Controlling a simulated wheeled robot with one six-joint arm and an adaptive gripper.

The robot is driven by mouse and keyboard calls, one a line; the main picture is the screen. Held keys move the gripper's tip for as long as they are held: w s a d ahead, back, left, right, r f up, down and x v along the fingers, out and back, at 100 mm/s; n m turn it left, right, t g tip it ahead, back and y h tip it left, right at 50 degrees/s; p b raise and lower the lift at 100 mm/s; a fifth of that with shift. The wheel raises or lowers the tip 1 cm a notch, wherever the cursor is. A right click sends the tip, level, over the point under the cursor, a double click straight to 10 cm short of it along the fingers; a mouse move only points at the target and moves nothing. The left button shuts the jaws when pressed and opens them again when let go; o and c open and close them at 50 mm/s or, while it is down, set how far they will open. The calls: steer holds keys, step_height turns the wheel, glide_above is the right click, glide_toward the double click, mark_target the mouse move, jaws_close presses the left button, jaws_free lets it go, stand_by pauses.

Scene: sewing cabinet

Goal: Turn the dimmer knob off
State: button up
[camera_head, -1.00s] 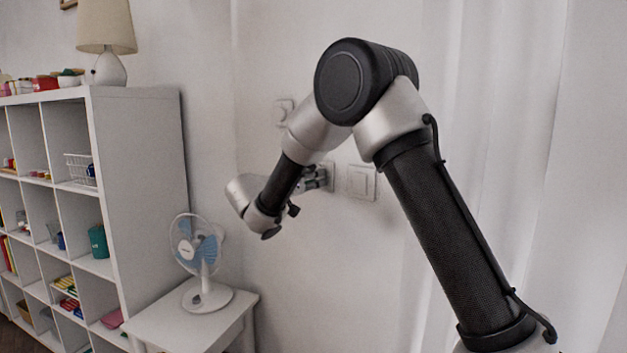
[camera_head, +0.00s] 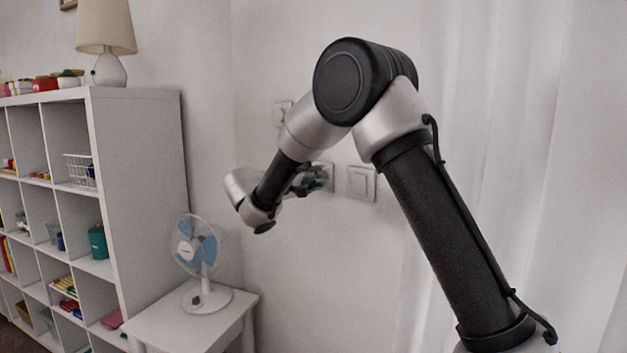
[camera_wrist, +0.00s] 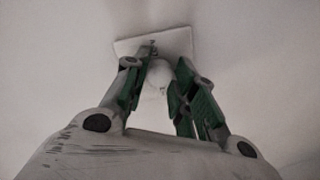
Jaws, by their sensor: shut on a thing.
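The dimmer knob (camera_wrist: 161,74) is a round white knob on a pale square wall plate (camera_wrist: 181,42) in the wrist view. My gripper (camera_wrist: 158,82) is at the wall, with one green-padded finger on each side of the knob, shut on it. The fingers cover the knob's sides, and no mark showing its setting is visible. In the head view, my gripper (camera_head: 314,180) reaches the plate (camera_head: 328,170) from the left and hides the knob.
A rocker switch (camera_head: 361,183) sits on the wall just right of the plate. Another wall fitting (camera_head: 282,108) is higher up, partly behind my arm. A desk fan (camera_head: 205,295) stands on a small white table (camera_head: 178,327). A white cube shelf (camera_head: 140,190) holds a lamp (camera_head: 109,70).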

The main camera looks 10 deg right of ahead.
steer(key=n, duration=0.5)
steer(key=n+g, duration=0.1)
steer(key=n, duration=0.5)
steer(key=shift+w+a+r+h, duration=0.1)
steer(key=shift+w+r+h, duration=0.1)
steer(key=shift+h, duration=0.1)
stand_by(0.5)
steer(key=o, duration=1)
steer(key=v, duration=1.2)
steer(key=shift+f, duration=0.15)
